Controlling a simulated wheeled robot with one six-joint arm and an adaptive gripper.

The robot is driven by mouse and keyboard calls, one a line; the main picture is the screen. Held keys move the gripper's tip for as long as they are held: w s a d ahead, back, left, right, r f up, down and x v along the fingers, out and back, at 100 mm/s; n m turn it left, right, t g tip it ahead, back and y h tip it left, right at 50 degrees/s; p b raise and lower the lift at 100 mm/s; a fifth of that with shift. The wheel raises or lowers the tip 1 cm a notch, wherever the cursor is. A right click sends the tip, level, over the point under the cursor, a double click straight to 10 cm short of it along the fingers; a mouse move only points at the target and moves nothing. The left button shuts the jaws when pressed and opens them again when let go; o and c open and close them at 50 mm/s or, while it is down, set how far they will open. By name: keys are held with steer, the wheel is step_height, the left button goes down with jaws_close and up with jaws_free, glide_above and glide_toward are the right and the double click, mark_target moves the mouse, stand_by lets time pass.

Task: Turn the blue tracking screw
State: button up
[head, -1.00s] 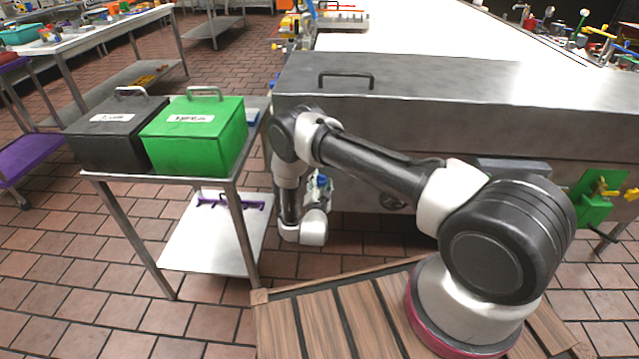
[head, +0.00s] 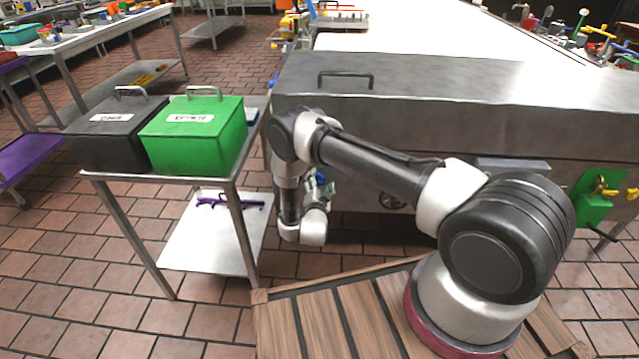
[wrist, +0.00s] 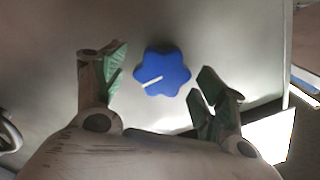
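The blue tracking screw (wrist: 163,70) is a lobed blue knob with a white line on its face, pointing to the lower left. It is on the grey metal side panel (wrist: 45,50) in the wrist view. My gripper (wrist: 160,78) is open, with its two green-padded fingers apart on the left and right of the knob. No contact between fingers and knob shows, and the depth gap is hard to tell. In the head view my arm hides most of the knob; only a small bit of blue (head: 321,178) shows beside my wrist.
A steel cart with a black box (head: 115,135) and a green box (head: 195,135) stands left of my arm. The long metal conveyor housing (head: 450,85) is behind it. A dark handwheel (head: 393,200) is on its side, and a green bracket (head: 595,205) is at right.

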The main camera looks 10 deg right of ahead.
steer(key=v, duration=1.2)
